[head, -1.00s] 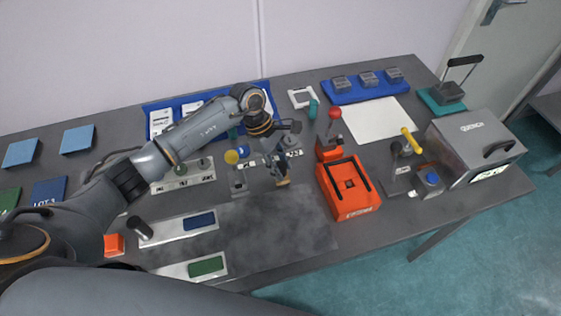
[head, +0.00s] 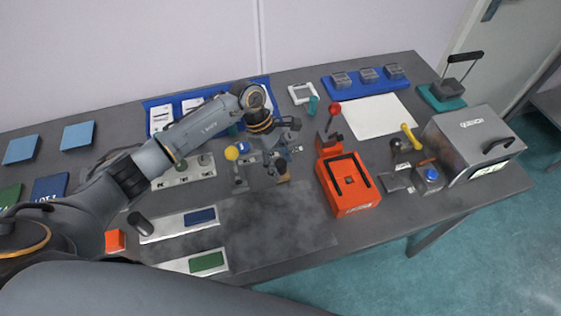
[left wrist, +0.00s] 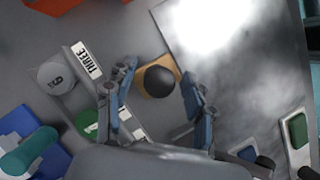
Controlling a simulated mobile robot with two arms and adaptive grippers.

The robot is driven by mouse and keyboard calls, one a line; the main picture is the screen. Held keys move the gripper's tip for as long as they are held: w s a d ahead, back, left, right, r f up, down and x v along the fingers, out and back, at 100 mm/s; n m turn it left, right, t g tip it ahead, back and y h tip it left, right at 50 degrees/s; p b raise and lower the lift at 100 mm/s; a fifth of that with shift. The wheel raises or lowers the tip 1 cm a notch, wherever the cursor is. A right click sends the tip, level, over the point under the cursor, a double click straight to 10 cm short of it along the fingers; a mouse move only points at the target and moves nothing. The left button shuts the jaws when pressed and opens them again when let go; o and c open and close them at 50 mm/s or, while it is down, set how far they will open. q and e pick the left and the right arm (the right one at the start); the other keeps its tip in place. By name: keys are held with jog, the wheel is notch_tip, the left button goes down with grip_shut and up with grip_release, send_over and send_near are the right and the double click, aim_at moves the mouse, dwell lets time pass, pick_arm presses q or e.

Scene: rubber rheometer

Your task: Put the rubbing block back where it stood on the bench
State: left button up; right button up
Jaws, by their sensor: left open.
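The rubbing block is a tan wooden block (left wrist: 147,65) with a round black knob (left wrist: 160,81), in the left wrist view. It sits on the grey bench between my left gripper's fingers, beside the dark grey smeared plate. In the head view the tan block (head: 283,178) shows small below the gripper, at the plate's upper edge. My left gripper (left wrist: 158,96) is open, with one finger on each side of the knob and visible gaps. It also shows in the head view (head: 279,167), where its fingers partly hide the block. My right gripper is not in view.
The smeared plate (head: 265,225) lies nearest the block. A yellow-knobbed stand (head: 232,154) is close on the left and an orange press (head: 352,203) on the right.

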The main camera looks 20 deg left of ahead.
pick_arm(q)
jog(key=b+v, duration=0.4)
jog(key=v, duration=0.8)
jog(key=shift+d, duration=0.1)
